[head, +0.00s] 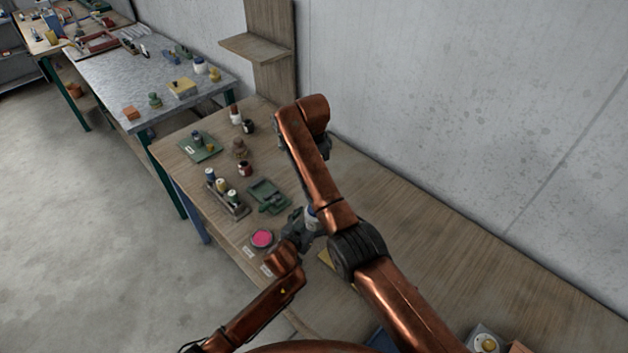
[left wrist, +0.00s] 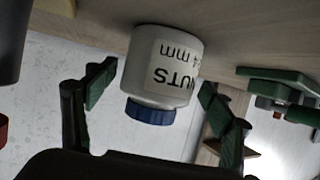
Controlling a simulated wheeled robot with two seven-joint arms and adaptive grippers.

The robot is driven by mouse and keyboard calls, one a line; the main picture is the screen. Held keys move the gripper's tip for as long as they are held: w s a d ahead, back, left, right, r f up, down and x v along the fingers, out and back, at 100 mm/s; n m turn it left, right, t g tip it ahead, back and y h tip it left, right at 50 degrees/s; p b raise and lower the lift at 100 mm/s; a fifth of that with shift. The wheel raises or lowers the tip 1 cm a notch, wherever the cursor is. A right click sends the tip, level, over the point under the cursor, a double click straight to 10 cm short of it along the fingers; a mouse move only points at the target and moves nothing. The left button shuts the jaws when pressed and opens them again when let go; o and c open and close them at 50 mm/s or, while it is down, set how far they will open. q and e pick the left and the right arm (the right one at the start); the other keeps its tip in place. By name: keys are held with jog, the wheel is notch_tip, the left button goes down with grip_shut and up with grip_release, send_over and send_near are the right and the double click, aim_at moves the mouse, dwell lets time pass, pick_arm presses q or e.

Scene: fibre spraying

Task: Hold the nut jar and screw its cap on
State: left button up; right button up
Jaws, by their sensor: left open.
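The nut jar (left wrist: 165,65) is white with a label reading NUTS 4 mm, upside down in the left wrist view. It stands on the table with a blue cap (left wrist: 150,111) at its top end; how tightly the cap sits cannot be seen. My left gripper (left wrist: 152,95) is open, one green-padded finger on each side of the jar with gaps between. In the head view my left gripper (head: 303,224) is at the jar (head: 312,216), which is partly hidden by my right arm. My right gripper is mostly hidden behind its own forearm.
Near the left gripper are a pink round dish (head: 262,239), a green tray (head: 268,196) and a rack of bottles (head: 228,196). A green mat (head: 200,147) lies farther back. The wooden table (head: 440,240) is clear along the wall to the right.

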pick_arm(q)
jog(key=v, duration=1.1)
jog(key=shift+s+a, duration=0.2)
jog(key=shift+s, duration=0.15)
jog(key=shift+r, duration=0.1)
